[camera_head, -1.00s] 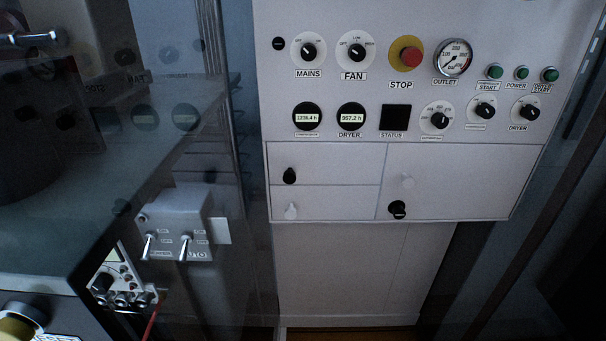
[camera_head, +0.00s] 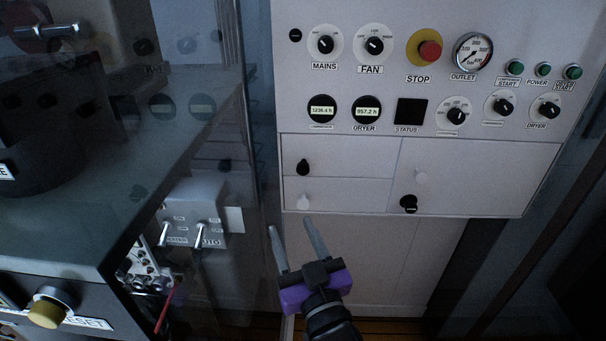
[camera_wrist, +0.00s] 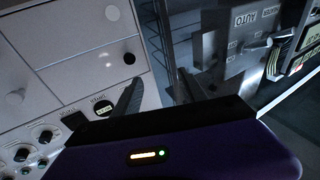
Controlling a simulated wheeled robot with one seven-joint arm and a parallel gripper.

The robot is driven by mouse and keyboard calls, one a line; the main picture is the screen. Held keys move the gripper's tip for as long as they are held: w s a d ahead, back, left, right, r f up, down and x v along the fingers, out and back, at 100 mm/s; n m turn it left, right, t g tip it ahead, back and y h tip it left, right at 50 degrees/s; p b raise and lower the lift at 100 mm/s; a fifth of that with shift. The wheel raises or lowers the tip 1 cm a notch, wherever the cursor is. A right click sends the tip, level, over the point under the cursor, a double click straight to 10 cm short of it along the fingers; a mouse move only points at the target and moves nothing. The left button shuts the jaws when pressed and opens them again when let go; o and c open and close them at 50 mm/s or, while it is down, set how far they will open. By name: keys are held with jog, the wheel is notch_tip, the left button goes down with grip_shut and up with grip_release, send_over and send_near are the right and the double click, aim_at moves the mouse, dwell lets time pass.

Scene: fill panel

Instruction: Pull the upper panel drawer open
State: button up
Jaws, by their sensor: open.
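The upper drawer (camera_head: 348,160) is a flat white front at the left of the panel's lower part, with a black knob (camera_head: 303,167). It looks closed, flush with its neighbours. The black knob also shows in the wrist view (camera_wrist: 129,58), close to a fingertip; I cannot tell whether they touch. The lower drawer (camera_head: 350,193) beneath has a white knob (camera_head: 304,202). My gripper (camera_head: 290,225) is open and empty, its two fingers pointing up, in front of and below the drawers in the head view. It also shows in the wrist view (camera_wrist: 152,82).
A larger door (camera_head: 480,180) with a white knob and a black lock is right of the drawers. Dials, displays and a red stop button (camera_head: 430,51) are above. A grey switch box (camera_head: 195,215) and a dark bench (camera_head: 110,210) stand at the left.

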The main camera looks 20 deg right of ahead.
aim_at(303, 170)
jog(key=w+r+m+h, duration=0.3)
jog(key=w+r, duration=0.2)
jog(key=w, duration=0.3)
jog(key=w+d+f+m+h, duration=0.1)
jog(key=w+d, duration=0.1)
jog(key=w+d+f+m+g+h+p, duration=0.1)
jog(key=w, duration=0.1)
jog(key=w+d+f+m+g+h+p, duration=0.1)
jog(key=w+d+m, duration=0.1)
jog(key=shift+w+d+f, duration=0.15)
jog(key=shift+w+d, duration=0.2)
jog(key=shift+w, duration=0.05)
jog(key=shift+x, duration=0.8)
jog(key=shift+f, duration=0.1)
grip_shut()
